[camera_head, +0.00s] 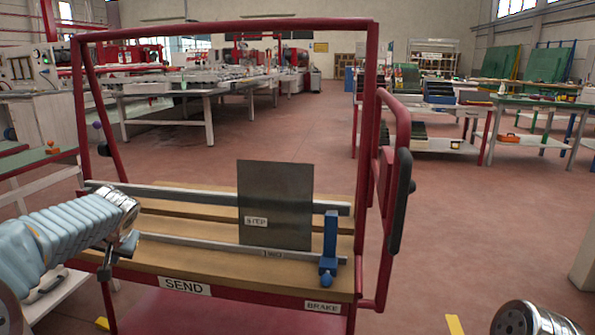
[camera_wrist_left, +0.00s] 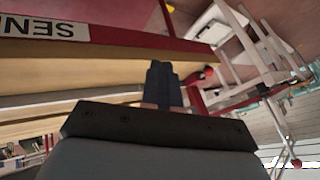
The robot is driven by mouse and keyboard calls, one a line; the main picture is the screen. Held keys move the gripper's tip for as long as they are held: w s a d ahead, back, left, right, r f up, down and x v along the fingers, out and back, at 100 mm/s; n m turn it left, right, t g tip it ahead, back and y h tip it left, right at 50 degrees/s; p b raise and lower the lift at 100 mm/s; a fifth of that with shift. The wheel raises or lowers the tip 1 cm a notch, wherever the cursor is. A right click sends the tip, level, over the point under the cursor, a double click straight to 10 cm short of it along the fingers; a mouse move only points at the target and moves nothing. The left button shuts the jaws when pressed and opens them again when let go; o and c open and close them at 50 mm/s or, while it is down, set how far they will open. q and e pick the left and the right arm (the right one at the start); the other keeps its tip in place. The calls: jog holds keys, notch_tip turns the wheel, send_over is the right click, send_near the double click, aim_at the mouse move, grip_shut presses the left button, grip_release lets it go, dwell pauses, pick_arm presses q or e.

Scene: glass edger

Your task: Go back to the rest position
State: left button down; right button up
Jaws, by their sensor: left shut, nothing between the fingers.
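My left gripper (camera_head: 118,257) is at the left front of the red cart (camera_head: 225,28), near the end of its wooden shelf. It is shut and empty; its fingers also show closed together in the left wrist view (camera_wrist_left: 163,85). Whether it touches the cart cannot be told. A metal cylindrical part of my right arm shows at the bottom right edge. My right gripper is not in view.
A dark plate (camera_head: 275,195) labelled STEP stands on the cart, beside a blue clamp (camera_head: 329,248). SEND (camera_head: 185,287) and BRAKE labels mark its front. A black-gripped handle (camera_head: 399,200) sticks out at right. Open red floor (camera_head: 470,235) lies beyond; workbenches stand farther back.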

pick_arm(q)
jog(key=d+f+m+g+h, duration=0.1)
jog(key=d+f+h, duration=0.2)
jog(key=d+f, duration=0.8)
jog(key=d+f+m+h, duration=0.25)
jog(key=d+f, duration=0.55)
jog(key=f, duration=0.6)
jog(key=s+d+f+n+g+h, duration=0.2)
jog(key=s+d+f+h, duration=0.2)
jog(key=s+d+f, duration=1.1)
jog(key=s, duration=0.3)
jog(key=s+d+f+n, duration=0.1)
jog(key=s+d+f, duration=0.1)
jog(key=s, duration=0.4)
jog(key=shift+d+f+g+h, duration=0.3)
jog(key=shift+f+h, duration=0.05)
jog(key=shift+f, duration=0.35)
jog(key=shift+a, duration=0.1)
